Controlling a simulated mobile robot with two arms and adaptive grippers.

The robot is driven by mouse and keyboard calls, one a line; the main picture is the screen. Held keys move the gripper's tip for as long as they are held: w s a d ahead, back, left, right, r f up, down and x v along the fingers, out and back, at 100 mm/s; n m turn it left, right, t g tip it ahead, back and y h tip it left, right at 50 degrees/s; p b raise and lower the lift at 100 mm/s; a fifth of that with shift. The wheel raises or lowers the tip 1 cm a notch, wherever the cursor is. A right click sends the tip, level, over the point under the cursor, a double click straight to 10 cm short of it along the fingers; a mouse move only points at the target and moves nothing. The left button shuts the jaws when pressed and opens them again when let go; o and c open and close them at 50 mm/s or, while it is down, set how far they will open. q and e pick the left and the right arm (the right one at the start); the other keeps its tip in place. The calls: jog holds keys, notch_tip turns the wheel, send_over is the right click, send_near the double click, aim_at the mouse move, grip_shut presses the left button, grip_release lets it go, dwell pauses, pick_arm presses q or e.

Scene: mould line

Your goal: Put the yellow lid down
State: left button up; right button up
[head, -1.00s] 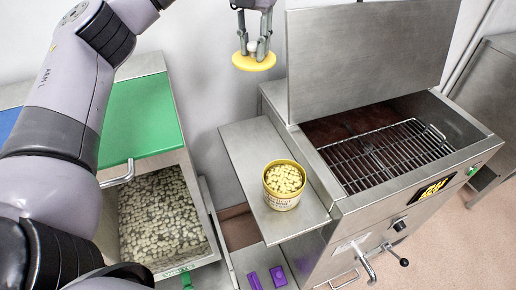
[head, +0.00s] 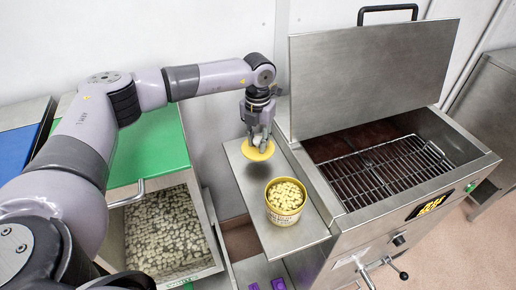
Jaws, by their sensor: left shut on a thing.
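The yellow lid (head: 258,152) is a round flat disc. My left gripper (head: 259,138) is shut on it from above, at the back end of the steel side shelf (head: 243,170). The lid looks tilted. I cannot tell whether its edge touches the shelf. The yellow-rimmed tub (head: 285,213) stands open and upright on the same shelf, nearer the front, full of pale yellow pieces. The lid is behind the tub and apart from it. My right gripper does not show.
A steel tank (head: 375,215) with a wire rack (head: 385,168) and a raised steel cover (head: 372,75) stands right of the shelf. An open bin (head: 168,228) of pale pieces with a green top (head: 150,147) is at left. Small purple items (head: 278,284) lie below the shelf.

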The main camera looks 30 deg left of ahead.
aim_at(258, 147)
pick_arm(q)
jog(key=shift+f, duration=0.75)
notch_tip(258, 147, down, 4)
jog(key=shift+r+p, duration=0.15)
jog(key=shift+p, duration=0.25)
jog(key=shift+f, duration=0.2)
jog(key=o, duration=0.9)
jog(key=shift+o, duration=0.2)
jog(key=shift+r, duration=0.1)
